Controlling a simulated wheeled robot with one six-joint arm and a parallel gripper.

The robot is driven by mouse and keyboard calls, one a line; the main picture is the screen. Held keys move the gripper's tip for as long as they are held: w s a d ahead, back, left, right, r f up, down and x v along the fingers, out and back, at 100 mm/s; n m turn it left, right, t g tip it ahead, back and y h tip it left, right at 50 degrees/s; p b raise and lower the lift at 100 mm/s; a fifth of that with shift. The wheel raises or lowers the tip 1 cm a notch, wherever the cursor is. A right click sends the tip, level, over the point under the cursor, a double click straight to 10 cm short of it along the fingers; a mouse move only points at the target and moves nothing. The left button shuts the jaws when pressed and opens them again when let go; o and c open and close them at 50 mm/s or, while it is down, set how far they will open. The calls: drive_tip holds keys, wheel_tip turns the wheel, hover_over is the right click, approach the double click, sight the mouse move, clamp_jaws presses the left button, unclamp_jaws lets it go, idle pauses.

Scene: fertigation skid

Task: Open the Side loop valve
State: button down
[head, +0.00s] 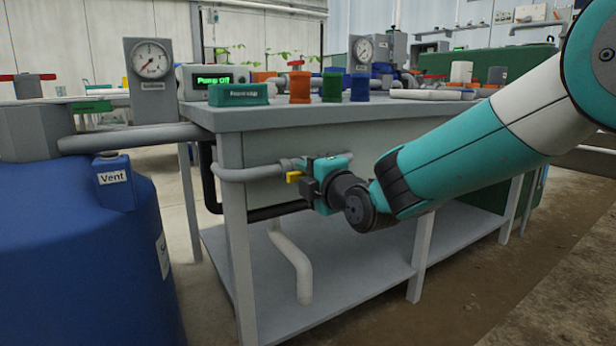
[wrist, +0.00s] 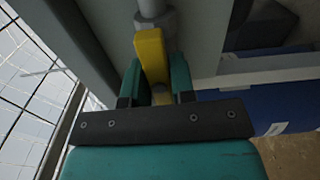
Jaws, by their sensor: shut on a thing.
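A yellow valve lever (head: 293,177) shows at a grey pipe (head: 250,173) on the side of the bench, partly hidden behind my gripper (head: 309,180). I can read no label on this valve. In the wrist view the yellow lever (wrist: 151,55) runs from a grey round fitting (wrist: 156,14) down between the two teal fingers of my gripper (wrist: 157,88). The fingers are shut on the lever, one on each side. The lever's angle to the pipe is hard to tell.
The grey bench (head: 270,115) carries a pump display (head: 213,81), a teal box (head: 238,95) and several coloured caps. A blue tank (head: 80,250) with a Vent cap (head: 113,180) stands at the left. A white bent pipe (head: 295,262) is below, above the lower shelf (head: 335,265).

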drive_tip(key=shift+f, duration=0.1)
drive_tip(key=c, duration=1)
unclamp_jaws()
drive_tip(key=shift+c, duration=0.2)
drive_tip(key=p+v, duration=0.1)
drive_tip(key=v, duration=1.6)
drive_tip(key=shift+d, duration=0.25)
drive_tip(key=shift+s, duration=0.15)
